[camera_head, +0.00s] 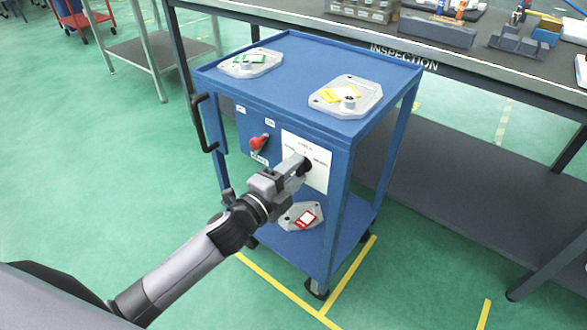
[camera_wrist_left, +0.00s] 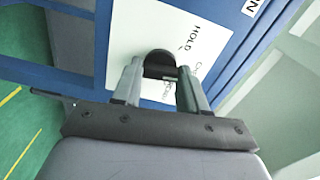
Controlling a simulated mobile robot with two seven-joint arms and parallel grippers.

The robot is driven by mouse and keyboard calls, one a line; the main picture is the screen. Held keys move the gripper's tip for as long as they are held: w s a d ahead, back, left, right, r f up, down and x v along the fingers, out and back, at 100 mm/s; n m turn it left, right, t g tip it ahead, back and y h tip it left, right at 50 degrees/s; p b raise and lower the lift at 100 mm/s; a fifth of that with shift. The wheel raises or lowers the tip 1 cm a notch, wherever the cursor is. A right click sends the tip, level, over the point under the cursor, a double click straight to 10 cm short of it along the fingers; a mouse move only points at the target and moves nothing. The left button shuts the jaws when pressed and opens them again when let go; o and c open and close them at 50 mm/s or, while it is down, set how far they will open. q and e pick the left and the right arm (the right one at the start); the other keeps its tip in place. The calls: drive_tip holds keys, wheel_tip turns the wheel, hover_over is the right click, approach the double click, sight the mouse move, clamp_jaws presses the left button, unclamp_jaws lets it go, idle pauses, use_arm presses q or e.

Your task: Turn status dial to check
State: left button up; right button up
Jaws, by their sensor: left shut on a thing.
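The status dial (camera_head: 307,165) is a black knob on a white label plate (camera_head: 319,182) on the front of the blue cart. My left gripper (camera_head: 299,167) reaches it from the lower left and is shut on it. In the left wrist view the two fingers (camera_wrist_left: 158,84) stand on either side of the dark dial (camera_wrist_left: 159,62). The word HOLD reads on the plate (camera_wrist_left: 150,28) beside the dial. Other lettering on the plate is partly hidden by the fingers, and I cannot tell where the dial points. My right gripper is not in view.
A red-knobbed switch (camera_head: 259,142) sits left of the plate, and a black handle (camera_head: 205,125) on the cart's side. Castings with green (camera_head: 250,58) and yellow (camera_head: 341,92) tags lie on top; a red-tagged casting (camera_head: 301,216) lies below. An inspection bench (camera_head: 404,51) stands behind.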

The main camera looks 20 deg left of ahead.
use_arm(q)
drive_tip(key=shift+m, duration=0.6)
drive_tip(key=o, duration=1.1)
drive_tip(key=shift+c, duration=0.2)
